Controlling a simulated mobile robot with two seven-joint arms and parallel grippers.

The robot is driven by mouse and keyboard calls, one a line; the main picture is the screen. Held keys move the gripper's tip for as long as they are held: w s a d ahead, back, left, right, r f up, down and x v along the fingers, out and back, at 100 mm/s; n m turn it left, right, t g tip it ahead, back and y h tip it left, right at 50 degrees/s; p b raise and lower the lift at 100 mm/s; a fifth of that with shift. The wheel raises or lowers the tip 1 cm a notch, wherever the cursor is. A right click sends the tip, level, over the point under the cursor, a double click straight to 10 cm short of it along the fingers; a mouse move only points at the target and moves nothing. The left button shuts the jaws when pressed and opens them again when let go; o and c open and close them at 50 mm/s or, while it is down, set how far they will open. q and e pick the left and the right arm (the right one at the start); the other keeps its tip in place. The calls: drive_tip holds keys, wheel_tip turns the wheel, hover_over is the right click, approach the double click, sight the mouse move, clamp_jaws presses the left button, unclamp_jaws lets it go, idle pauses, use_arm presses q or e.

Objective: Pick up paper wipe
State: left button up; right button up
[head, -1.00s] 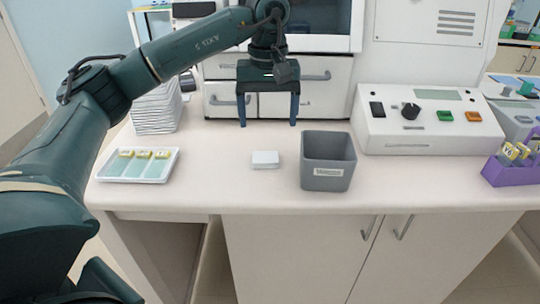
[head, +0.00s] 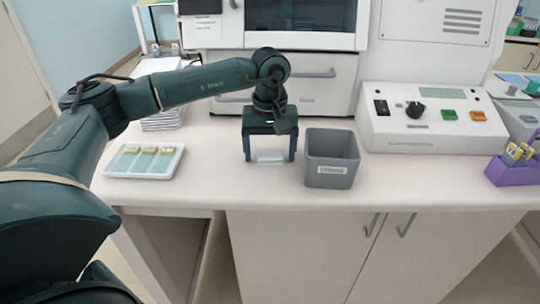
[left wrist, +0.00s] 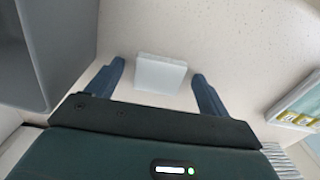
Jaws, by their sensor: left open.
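The paper wipe (head: 270,157) is a small white folded block lying on the counter, left of the grey bin. In the left wrist view the paper wipe (left wrist: 160,73) shows between the two fingertips, with a gap on each side. My left gripper (head: 270,157) is open and points down over the wipe, one finger on either side of it. In the left wrist view the open gripper (left wrist: 159,76) spans wider than the wipe. The gripper partly covers the wipe's back edge in the head view. My right gripper does not show.
A grey bin (head: 331,172) stands close to the right of the gripper. A white tray with slides (head: 112,172) lies to the left. A control box (head: 430,135) and a purple slide rack (head: 500,176) are at the right. The counter in front of the wipe is clear.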

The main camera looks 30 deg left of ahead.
sight(270, 155)
use_arm(q)
drive_tip(key=shift+c, duration=0.4)
drive_tip(key=c, duration=1)
drive_tip(key=shift+r, duration=0.1)
wheel_tip(270, 155, up, 10)
drive_tip(key=o, duration=0.4)
drive_tip(key=c, duration=0.3)
